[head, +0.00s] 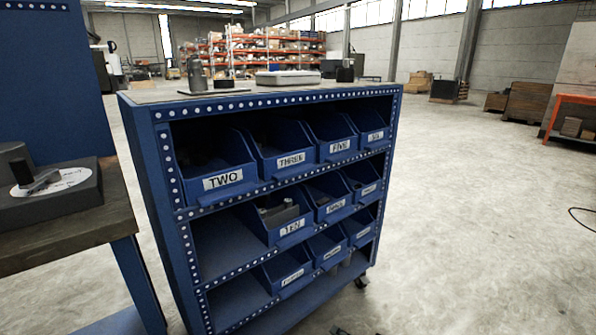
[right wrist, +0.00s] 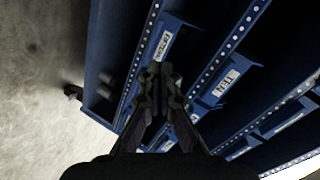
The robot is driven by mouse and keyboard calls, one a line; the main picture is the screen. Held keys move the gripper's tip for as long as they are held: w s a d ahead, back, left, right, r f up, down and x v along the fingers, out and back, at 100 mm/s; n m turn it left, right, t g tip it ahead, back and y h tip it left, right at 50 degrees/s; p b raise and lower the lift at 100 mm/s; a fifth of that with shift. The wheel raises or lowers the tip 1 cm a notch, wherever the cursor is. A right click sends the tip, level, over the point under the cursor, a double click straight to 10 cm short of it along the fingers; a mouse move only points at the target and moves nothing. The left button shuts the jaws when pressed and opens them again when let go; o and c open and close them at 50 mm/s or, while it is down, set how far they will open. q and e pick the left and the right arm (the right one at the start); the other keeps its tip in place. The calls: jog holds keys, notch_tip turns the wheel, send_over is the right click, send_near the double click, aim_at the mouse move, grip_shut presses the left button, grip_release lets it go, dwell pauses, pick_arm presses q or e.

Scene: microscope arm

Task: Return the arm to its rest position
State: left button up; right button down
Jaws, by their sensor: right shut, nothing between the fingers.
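My right gripper (right wrist: 161,78) shows in the right wrist view. Its two dark fingers are together at the tips with nothing between them. They are in front of the blue shelf cart (right wrist: 133,45), over the bins with labels; I cannot tell if they touch it. In the head view only a small dark bit of what looks like the right gripper (head: 342,331) shows at the bottom edge, in front of the cart's foot. My left gripper is not in view.
The blue cart (head: 140,150) holds labelled bins, such as the TWO bin (head: 222,181) and the TEN bin (head: 291,228). A workbench (head: 70,228) stands left.

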jog(key=s+d+f+n+g+h+p, duration=0.2)
jog(key=s+d+f+h+p, duration=0.15)
jog(key=s, duration=0.45)
jog(key=s+d+f+n+g+h+p, duration=0.25)
jog(key=s+f+p, duration=0.2)
jog(key=s, duration=0.35)
jog(key=s+d+f+n+g+h+p, duration=0.2)
jog(key=s+d+f+p, duration=0.2)
jog(key=s, duration=0.4)
pick_arm(q)
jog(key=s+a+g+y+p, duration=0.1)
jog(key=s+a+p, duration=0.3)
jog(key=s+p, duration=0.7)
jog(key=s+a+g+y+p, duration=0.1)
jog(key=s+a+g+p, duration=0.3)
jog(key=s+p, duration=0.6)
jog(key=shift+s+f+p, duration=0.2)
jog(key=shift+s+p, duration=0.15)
jog(key=shift+p, duration=0.5)
pick_arm(e)
jog(key=s+d+r+g, duration=0.1)
jog(key=s+d, duration=0.2)
jog(key=s, duration=0.6)
jog(key=s+d+r+g+h, duration=0.1)
jog(key=s+d+g, duration=0.1)
jog(key=s, duration=0.7)
jog(key=shift+s+d, duration=0.25)
jog(key=shift+d, duration=0.25)
